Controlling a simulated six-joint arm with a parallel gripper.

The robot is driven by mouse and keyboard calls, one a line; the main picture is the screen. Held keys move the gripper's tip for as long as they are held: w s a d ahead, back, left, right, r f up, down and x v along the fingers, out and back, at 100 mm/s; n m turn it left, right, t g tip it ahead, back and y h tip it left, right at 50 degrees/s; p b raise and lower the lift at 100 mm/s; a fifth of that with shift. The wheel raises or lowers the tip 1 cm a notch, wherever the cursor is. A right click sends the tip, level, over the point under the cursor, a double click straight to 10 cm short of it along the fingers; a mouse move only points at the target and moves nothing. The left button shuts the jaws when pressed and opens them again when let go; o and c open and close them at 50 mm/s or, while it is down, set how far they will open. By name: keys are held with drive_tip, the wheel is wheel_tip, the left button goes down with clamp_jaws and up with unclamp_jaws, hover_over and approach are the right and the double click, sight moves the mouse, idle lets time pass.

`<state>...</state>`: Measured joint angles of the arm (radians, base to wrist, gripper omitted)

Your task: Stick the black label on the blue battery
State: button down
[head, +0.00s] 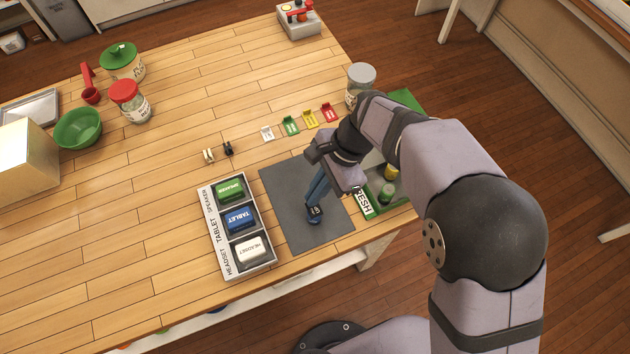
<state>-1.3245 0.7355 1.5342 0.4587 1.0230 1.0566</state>
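My gripper (315,208) reaches down over the dark grey mat (277,190). Its tips are close together at a small black piece with pale marks (314,215), low over or on the mat. I cannot tell whether that piece is held, or whether it is a label. A green block (230,189) and a white block (250,250) fill the tray's other compartments. My arm hides part of the mat's right side.
A green bin (401,196) with small yellow and green items stands right of the mat, partly behind my arm. Several coloured holders (291,125), a small black piece (228,148) and a cream piece (209,155) lie beyond the mat. The table's left middle is clear.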

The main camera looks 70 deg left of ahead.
drive_tip(key=shift+d+f, duration=0.1)
drive_tip(key=shift+f, duration=0.45)
idle(1.4)
drive_tip(key=c, duration=1.9)
unclamp_jaws()
drive_tip(key=shift+c, duration=0.2)
drive_tip(key=shift+r, duration=0.1)
drive_tip(key=b+v, duration=0.3)
drive_tip(key=v, duration=0.4)
drive_tip(key=shift+w+r, duration=0.1)
